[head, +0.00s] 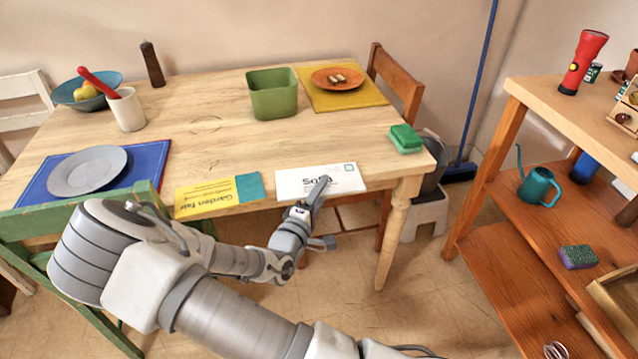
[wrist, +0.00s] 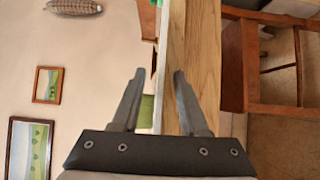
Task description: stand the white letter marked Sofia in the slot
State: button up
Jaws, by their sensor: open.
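A white letter (head: 345,180) with a small green stamp lies flat at the front edge of the table in the head view. Its dark lettering is partly covered by my gripper, so I cannot read the name. My gripper (head: 323,184) is at the letter's front side, its fingers overlapping the letter in that view. In the wrist view my gripper (wrist: 157,72) is open, its fingers on either side of a thin pale strip along the table edge. I cannot tell whether that strip is the letter. No slot is clearly identifiable; a wooden holder (head: 625,117) is cut off at the right.
The table (head: 215,100) also holds a yellow-and-blue card (head: 215,195) beside the letter, a green bin (head: 273,95) and a green sponge (head: 405,138). A wooden shelf unit (head: 535,92) stands to the right, with floor between. A green chair (head: 75,222) is at front left.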

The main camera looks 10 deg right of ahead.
jog(key=shift+w, duration=0.1)
grip_shut()
jog(key=shift+r, duration=0.1)
dwell(0.4)
